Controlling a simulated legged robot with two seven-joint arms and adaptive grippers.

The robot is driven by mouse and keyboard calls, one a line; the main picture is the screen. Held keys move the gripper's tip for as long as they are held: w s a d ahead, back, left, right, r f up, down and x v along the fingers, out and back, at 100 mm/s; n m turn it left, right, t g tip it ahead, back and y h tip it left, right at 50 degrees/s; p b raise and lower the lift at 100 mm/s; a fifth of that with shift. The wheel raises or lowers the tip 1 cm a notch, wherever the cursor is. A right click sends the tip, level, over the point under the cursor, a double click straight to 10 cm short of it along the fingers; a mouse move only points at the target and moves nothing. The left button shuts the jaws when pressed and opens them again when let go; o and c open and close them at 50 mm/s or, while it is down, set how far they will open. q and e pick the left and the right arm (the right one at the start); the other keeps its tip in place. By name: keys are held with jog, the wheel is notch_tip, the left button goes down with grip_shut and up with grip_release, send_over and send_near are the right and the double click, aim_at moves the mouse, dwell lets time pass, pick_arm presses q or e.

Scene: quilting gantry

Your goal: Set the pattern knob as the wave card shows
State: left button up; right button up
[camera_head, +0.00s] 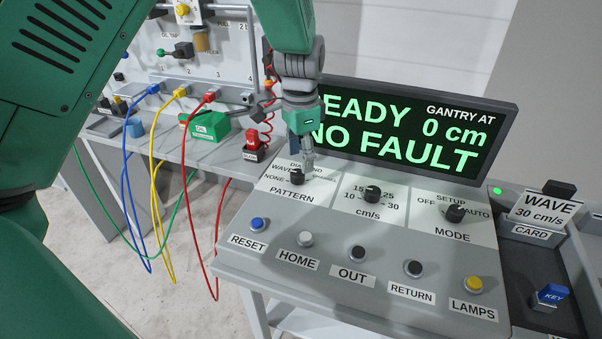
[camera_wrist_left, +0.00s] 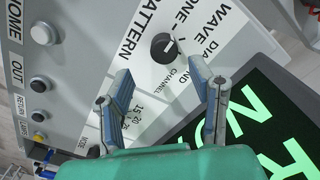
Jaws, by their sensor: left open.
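The pattern knob (camera_head: 297,177) is a round black dial at the left of the grey control panel, with NONE, WAVE, DIAMOND and CHANNEL around it. In the left wrist view the knob (camera_wrist_left: 163,47) lies just beyond my fingertips. It has a white mark, but I cannot tell for certain which label it points to. My left gripper (camera_head: 306,160) hangs above the knob, partly covering its labels. Its two fingers (camera_wrist_left: 160,82) are apart with nothing between them. The wave card (camera_head: 545,209) stands at the right and reads WAVE, 30 cm/s. My right gripper is not in view.
A speed knob (camera_head: 372,194) and a mode knob (camera_head: 455,213) sit right of the pattern knob. Several push buttons line the front, including blue RESET (camera_head: 258,224). The display (camera_head: 410,130) behind reads READY, NO FAULT, 0 cm. Coloured cables (camera_head: 156,180) hang at the left.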

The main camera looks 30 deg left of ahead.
aim_at(299, 172)
pick_arm(q)
jog(key=f, duration=0.4)
jog(key=shift+a+f, duration=0.2)
jog(key=shift+a, duration=0.2)
jog(key=shift+a+f, duration=0.3)
jog(key=shift+f, duration=0.3)
jog(key=shift+d, duration=0.25)
jog(key=shift+d+r, duration=0.1)
jog(key=shift+d, duration=0.1)
grip_shut()
